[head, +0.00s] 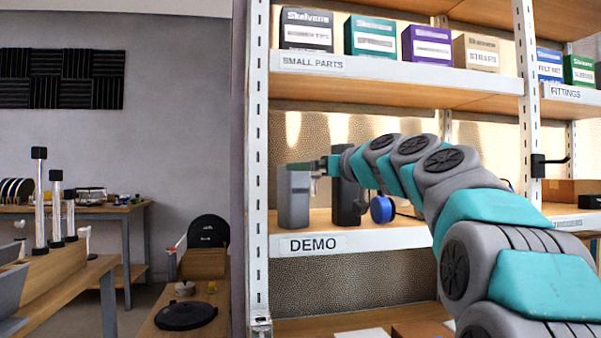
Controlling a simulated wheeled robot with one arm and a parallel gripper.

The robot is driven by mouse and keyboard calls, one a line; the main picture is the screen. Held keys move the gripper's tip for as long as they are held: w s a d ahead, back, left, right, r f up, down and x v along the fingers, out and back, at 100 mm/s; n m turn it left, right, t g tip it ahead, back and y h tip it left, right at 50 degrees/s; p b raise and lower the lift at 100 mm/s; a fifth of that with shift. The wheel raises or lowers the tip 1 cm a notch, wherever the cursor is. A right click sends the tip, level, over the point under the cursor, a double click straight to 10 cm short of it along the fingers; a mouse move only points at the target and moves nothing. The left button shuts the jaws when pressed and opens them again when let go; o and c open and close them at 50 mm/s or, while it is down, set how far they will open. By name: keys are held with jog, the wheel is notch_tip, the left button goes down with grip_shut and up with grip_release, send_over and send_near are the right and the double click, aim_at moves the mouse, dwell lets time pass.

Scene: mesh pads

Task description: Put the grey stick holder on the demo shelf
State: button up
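The grey stick holder (293,200) is a tall grey box. It stands upright at the left end of the demo shelf (375,239), above the "DEMO" label, and its base appears to be on the board. My gripper (317,167) is at the upper right edge of the holder, with the arm reaching in from the right. The fingers are small and partly hidden against the holder, so I cannot tell whether they are closed on it or apart.
A tall dark object (345,195) stands just right of the holder, and a round blue thing (382,209) is further right, under my arm. The "SMALL PARTS" shelf (400,82) with several boxes is above. A shelf upright (257,170) borders the left side.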

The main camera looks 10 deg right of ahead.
jog(key=shift+v, duration=2.1)
jog(key=shift+f, duration=0.15)
jog(key=s+a+f+m+g+h, duration=0.1)
jog(key=s+a+f+g, duration=0.3)
jog(key=f, duration=0.7)
jog(key=s+a+f+g, duration=0.3)
jog(key=s+a+f, duration=0.15)
jog(key=f, duration=0.65)
jog(key=s+a+f+m+g+h, duration=0.1)
jog(key=s+a+f+g, duration=0.3)
jog(key=f, duration=0.6)
jog(key=s+d+f+m+g+h, duration=0.1)
jog(key=s+d+f+g, duration=0.1)
jog(key=s+f, duration=0.5)
jog(key=s+d+f+m+g+h, duration=0.1)
jog(key=s+d+f+g+h, duration=0.1)
jog(key=s+f, duration=0.6)
jog(key=s+d+f+m+g+h, duration=0.1)
jog(key=s+d+f+g, duration=0.2)
jog(key=s+f, duration=0.4)
jog(key=s+d, duration=0.1)
jog(key=s, duration=0.8)
jog(key=shift+s+f+h, duration=0.15)
jog(key=shift+f+h, duration=0.25)
